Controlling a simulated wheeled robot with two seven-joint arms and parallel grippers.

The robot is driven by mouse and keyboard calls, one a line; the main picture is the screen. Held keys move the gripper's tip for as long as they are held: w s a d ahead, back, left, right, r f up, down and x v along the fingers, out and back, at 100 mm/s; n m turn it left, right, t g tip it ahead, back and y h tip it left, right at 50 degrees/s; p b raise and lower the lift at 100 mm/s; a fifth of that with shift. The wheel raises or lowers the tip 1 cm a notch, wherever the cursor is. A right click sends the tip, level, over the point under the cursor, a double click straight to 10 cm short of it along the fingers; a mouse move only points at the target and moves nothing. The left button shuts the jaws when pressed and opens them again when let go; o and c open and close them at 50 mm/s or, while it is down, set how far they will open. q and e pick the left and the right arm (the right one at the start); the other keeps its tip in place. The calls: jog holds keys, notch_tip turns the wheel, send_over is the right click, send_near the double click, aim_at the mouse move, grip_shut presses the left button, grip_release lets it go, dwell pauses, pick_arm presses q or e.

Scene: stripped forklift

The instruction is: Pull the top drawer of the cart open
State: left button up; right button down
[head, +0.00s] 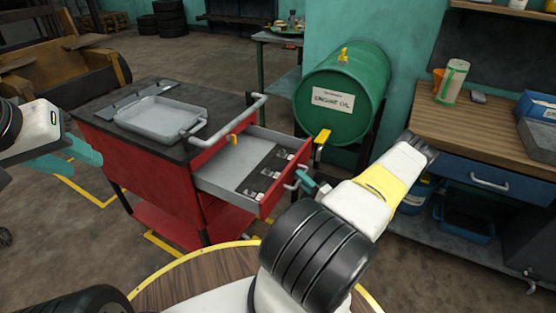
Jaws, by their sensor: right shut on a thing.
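The red cart (155,165) with a dark top stands left of centre. Its top drawer (222,180) is pulled out toward the right, showing a grey inside and a dark divided insert with several small items. My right gripper (306,181) is at the drawer's front, its teal fingers shut on the drawer handle (297,178); the exact contact is small in view. My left gripper (80,160) is left of the cart, its teal fingers apart and holding nothing visible.
A grey tray (160,115) lies on the cart top, beside a push bar (228,120). A wooden workbench (480,125) with a blue drawer is at right. A round wooden surface (180,285) is in front.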

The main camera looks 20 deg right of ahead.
jog(key=shift+s+f, duration=0.1)
jog(key=c, duration=1.5)
grip_release()
jog(key=shift+o, duration=0.2)
jog(key=v, duration=0.7)
jog(key=shift+s, duration=0.4)
jog(key=shift+d, duration=0.1)
